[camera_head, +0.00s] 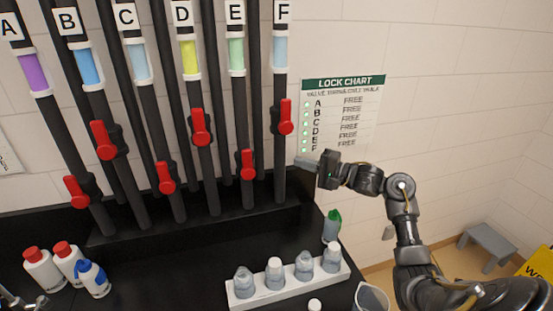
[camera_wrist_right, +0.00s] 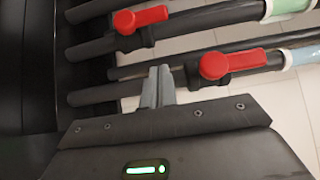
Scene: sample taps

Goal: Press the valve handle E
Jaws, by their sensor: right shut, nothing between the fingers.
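The red valve handle E (camera_head: 248,164) sits low on the black pipe under label E (camera_head: 236,12), with its lever roughly along the pipe. In the right wrist view handle E (camera_wrist_right: 140,18) is at the top, beyond the fingertips and apart from them. The red handle F (camera_head: 286,117) is higher on the pipe to its right; it also shows in the right wrist view (camera_wrist_right: 230,62). My right gripper (camera_head: 300,162) is shut and empty, just right of pipe F. Its fingers (camera_wrist_right: 159,86) are together in the wrist view. My left gripper is not in view.
Other red handles (camera_head: 103,140) sit on neighbouring pipes. A lock chart (camera_head: 342,112) on the wall reads FREE on its rows. A white rack (camera_head: 262,298) of bottles stands on the black counter below, with a green-topped bottle (camera_head: 332,226) behind it.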

